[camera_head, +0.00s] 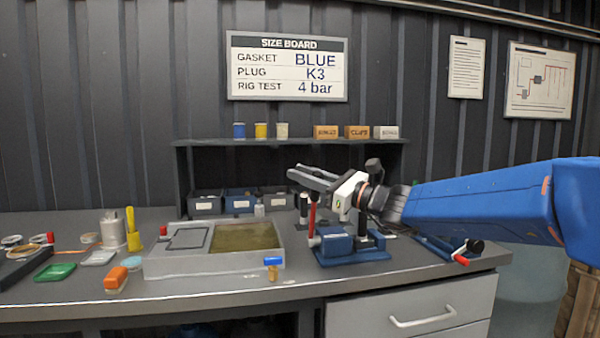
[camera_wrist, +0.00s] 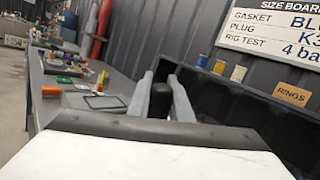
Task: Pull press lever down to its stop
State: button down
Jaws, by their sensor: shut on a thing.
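The blue press (camera_head: 348,250) stands on the bench, right of the grey tray. A red lever (camera_head: 312,214) rises nearly upright at its left side, with its upper end close under my gripper. My gripper (camera_head: 302,177) reaches in from the right above the press, fingers pointing left. In the wrist view, a dark knob (camera_wrist: 158,99) sits between the two grey fingers of my gripper (camera_wrist: 161,88), and they are shut on it. I take it as the lever's grip; its join to the red part is hidden.
A grey tray (camera_head: 160,266) with a murky pool lies left of the press. A small blue-capped bottle (camera_head: 273,268) stands by the bench's front edge. A blue tool with a red handle (camera_head: 460,258) lies to the right. A shelf (camera_head: 220,143) stands behind.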

jog(key=s+d+f+n+g+y, duration=0.3)
jog(key=s+f+n+g+y, duration=0.3)
jog(key=s+f+n, duration=0.3)
jog(key=shift+s+d+n+g+y, duration=0.4)
jog(key=shift+s+n+y, duration=0.5)
jog(key=shift+s+n, duration=1.15)
jog(key=shift+w, duration=0.1)
jog(key=shift+f, duration=0.1)
jog(key=c, duration=1.6)
grip_release()
